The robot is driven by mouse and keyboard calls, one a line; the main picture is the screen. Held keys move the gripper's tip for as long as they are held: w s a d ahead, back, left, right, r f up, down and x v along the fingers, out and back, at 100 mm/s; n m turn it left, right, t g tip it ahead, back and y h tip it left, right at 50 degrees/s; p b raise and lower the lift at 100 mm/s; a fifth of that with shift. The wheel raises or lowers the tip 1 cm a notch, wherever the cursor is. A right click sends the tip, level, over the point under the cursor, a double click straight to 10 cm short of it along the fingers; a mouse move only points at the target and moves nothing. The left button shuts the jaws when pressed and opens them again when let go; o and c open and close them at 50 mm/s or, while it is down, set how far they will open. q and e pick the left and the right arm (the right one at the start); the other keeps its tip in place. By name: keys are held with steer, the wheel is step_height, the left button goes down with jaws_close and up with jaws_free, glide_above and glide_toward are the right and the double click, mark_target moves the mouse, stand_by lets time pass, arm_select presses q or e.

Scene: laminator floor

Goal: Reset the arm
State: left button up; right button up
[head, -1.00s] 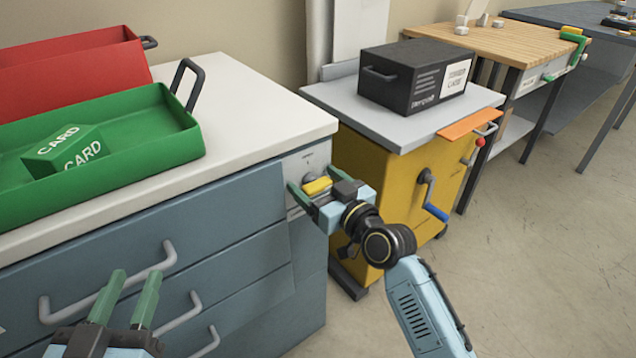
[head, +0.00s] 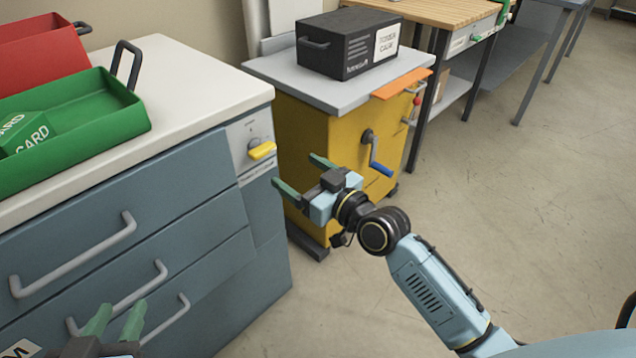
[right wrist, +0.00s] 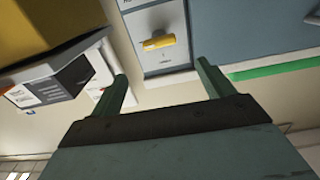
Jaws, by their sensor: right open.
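My right gripper (head: 299,174) is open and empty in the head view. It hangs in the air in front of the gap between the blue-grey drawer cabinet and the yellow machine. A yellow knob (head: 262,151) on the cabinet's end panel is up and left of its fingers and apart from them. In the right wrist view the knob (right wrist: 159,42) shows beyond the two open fingers (right wrist: 164,85). My left gripper (head: 118,322) is at the bottom left of the head view, its green fingers apart with nothing visible between them, in front of the lower drawers.
The drawer cabinet (head: 185,185) carries a green tray (head: 110,119) with a card box (head: 27,133) and a red tray (head: 40,50). The yellow machine (head: 335,135) has a blue-handled crank (head: 376,157) and a black box (head: 350,45) on top. Floor at right is clear.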

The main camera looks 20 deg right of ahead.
arm_select(q)
steer(key=shift+s+f, duration=0.25)
steer(key=shift+s, duration=0.05)
arm_select(e)
steer(key=shift+s+d, duration=0.2)
steer(key=shift+s, duration=0.3)
